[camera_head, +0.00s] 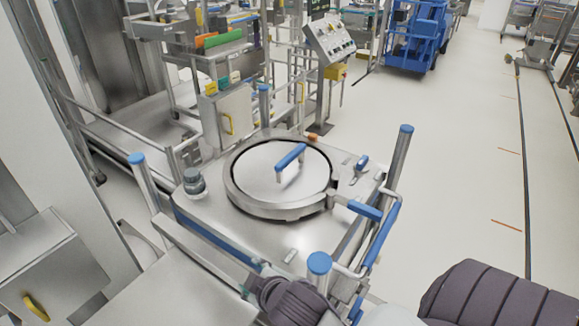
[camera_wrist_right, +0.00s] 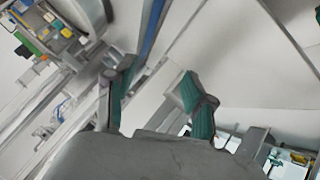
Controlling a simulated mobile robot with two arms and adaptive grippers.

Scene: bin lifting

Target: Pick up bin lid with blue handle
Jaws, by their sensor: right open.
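The round metal bin lid (camera_head: 255,172) sits flat inside the raised rim (camera_head: 290,211) of the bin in the middle of the head view. Its blue handle (camera_head: 291,157) stands up from the lid and is unobstructed. My right gripper (camera_wrist_right: 154,88) shows in the right wrist view with its two green-padded fingers spread apart and nothing between them. I cannot make out its fingertips in the head view, where dark arm parts show at the bottom edge, apart from the lid. My left gripper is not in view.
Blue-capped posts (camera_head: 319,263) stand around the bin's metal frame, and a blue-gripped rail (camera_head: 381,236) runs along its right side. A control panel (camera_head: 330,40) and metal racks stand behind. A blue cart (camera_head: 417,40) is far back. The floor on the right (camera_head: 450,150) is clear.

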